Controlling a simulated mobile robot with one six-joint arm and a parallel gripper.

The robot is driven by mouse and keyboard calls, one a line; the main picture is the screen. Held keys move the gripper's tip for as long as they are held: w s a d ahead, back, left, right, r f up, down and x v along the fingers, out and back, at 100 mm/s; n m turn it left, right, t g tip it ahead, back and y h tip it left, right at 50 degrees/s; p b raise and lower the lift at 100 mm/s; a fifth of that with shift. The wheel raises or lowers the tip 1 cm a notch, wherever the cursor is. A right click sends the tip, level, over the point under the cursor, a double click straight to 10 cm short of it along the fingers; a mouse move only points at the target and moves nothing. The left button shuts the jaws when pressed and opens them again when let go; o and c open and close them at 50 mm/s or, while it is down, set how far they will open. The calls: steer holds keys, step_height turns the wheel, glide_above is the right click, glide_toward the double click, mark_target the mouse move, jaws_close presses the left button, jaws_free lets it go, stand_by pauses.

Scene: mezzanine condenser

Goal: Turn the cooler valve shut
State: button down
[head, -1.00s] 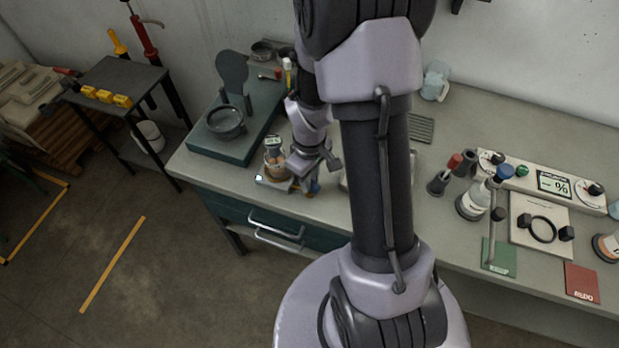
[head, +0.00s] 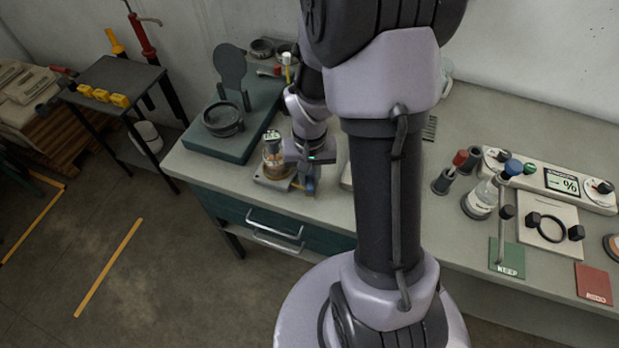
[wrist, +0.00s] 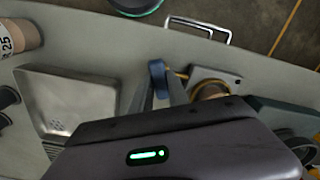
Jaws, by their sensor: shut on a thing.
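The cooler valve appears as a small blue round handle (wrist: 157,76) between my fingertips in the wrist view. It stands beside a grey base plate (wrist: 228,78) that carries a jar, with a thin yellow line next to it. In the head view the blue handle (head: 310,187) shows just under my gripper (head: 305,178), near the bench's front edge. In the wrist view my gripper (wrist: 158,92) is shut on the blue handle. The valve's body and stem are mostly hidden, so I cannot tell how far it is turned.
The jar (head: 274,160) with amber contents stands close on the left of my gripper. A teal stand (head: 220,150) with a dark dish is farther left. A metal tray (wrist: 72,100) lies on the other side. Bottles, a gauge panel (head: 560,183) and coloured cards occupy the right bench.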

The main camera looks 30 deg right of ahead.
mark_target(310, 179)
steer(key=m+b, duration=0.1)
steer(key=m, duration=0.3)
steer(key=shift+m+b, duration=0.4)
stand_by(0.4)
steer(key=c, duration=1.3)
jaws_free()
step_height(310, 179, up, 18)
steer(key=p, duration=0.6)
steer(key=shift+f, duration=0.25)
steer(key=s+a+r+n+t+b, duration=0.1)
steer(key=s+a+n+t+b, duration=0.1)
steer(key=s+a, duration=0.1)
steer(key=s+a+n+t+y+b, duration=0.1)
steer(key=s+a+n+t+b, duration=0.1)
steer(key=a, duration=0.4)
steer(key=s+a+r+n+t+y+b, duration=0.1)
steer(key=s+a+b, duration=0.3)
steer(key=s+a, duration=0.1)
steer(key=shift+s+a+r+n+t, duration=0.15)
steer(key=shift+s+n+t, duration=0.05)
steer(key=shift+s, duration=0.15)
steer(key=shift+s+a+r+n+t, duration=0.1)
steer(key=shift+s+r+n+t, duration=0.1)
steer(key=shift+s, duration=0.15)
